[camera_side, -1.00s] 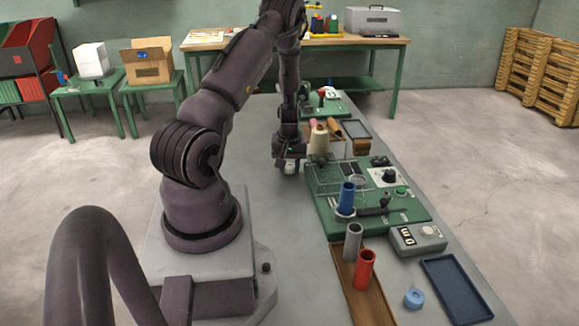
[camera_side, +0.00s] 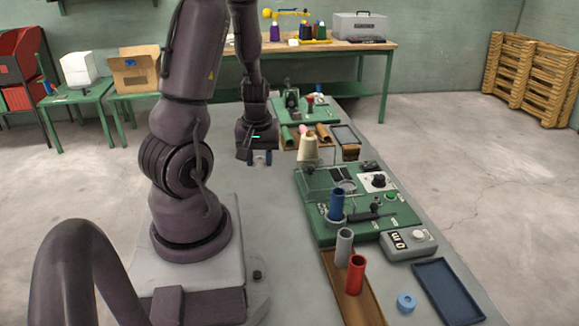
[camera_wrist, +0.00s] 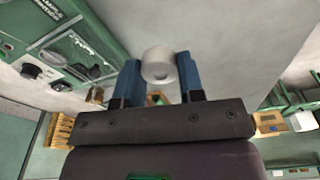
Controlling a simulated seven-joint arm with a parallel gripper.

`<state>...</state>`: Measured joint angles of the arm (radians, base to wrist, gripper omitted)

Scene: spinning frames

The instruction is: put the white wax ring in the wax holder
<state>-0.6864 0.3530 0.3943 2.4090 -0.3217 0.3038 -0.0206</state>
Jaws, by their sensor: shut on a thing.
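My gripper (camera_side: 260,155) is shut on the white wax ring (camera_wrist: 158,64), which sits between the two blue fingers in the wrist view. In the side view the ring (camera_side: 260,160) shows small and pale between the fingers, apparently above the grey table, beyond my base.
A grey tube (camera_side: 344,246) and a red tube (camera_side: 356,274) stand on a brown tray (camera_side: 343,296) at the front. A light-blue ring (camera_side: 406,302) lies beside a dark blue tray (camera_side: 448,291). A second green machine (camera_side: 300,117) stands farther back.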

